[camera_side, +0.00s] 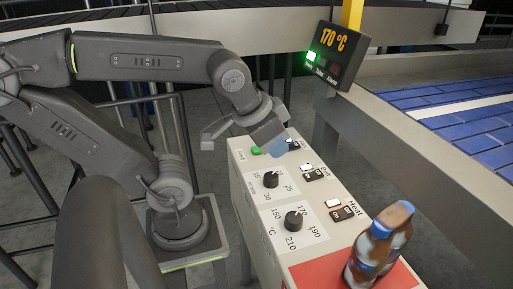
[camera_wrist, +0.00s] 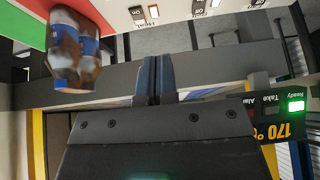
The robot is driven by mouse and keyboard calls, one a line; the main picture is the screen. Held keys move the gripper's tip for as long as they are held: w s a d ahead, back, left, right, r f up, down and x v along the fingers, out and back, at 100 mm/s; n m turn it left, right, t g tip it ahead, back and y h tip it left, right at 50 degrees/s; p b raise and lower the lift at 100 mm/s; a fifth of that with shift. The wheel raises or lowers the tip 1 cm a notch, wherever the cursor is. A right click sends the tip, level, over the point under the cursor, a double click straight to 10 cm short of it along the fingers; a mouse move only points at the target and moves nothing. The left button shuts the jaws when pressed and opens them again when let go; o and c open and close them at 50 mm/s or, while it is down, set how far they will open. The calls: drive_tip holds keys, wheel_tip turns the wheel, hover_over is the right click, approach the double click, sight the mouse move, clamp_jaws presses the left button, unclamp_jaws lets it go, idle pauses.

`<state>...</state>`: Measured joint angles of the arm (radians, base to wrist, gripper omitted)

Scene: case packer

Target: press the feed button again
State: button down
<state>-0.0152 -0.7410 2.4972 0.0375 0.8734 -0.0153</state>
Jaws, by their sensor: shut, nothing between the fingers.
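A green button (camera_side: 256,150) sits at the far end of the white control panel (camera_side: 262,222) in the side view, with small lettering beside it. My gripper (camera_side: 281,147) is over that end of the panel, pointing down, with its blue fingertips just right of the green button. The side view does not show whether they touch the panel. In the wrist view the two blue fingers (camera_wrist: 155,80) lie together with nothing between them. The green button is not seen in the wrist view.
Two black dials (camera_side: 293,220) and several small switches line the panel. A display (camera_side: 337,55) reads 170 °C with its green Ready light lit. A blue conveyor (camera_side: 455,105) runs at right.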

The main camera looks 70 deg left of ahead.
drive_tip(key=w+a+r+t+y, duration=0.1)
drive_tip(key=w+a+y, duration=0.15)
drive_tip(key=a, duration=0.25)
drive_tip(key=w+a+t+y, duration=0.2)
drive_tip(key=w+a, duration=0.1)
drive_tip(key=a, duration=0.2)
drive_tip(key=m+h, duration=0.4)
drive_tip(key=m, duration=0.4)
hover_over(257, 149)
wheel_tip(257, 149, down, 6)
drive_tip(key=shift+f, duration=0.25)
drive_tip(key=shift+f, duration=4.4)
drive_tip(key=shift+f, duration=0.1)
drive_tip(key=shift+f, duration=0.3)
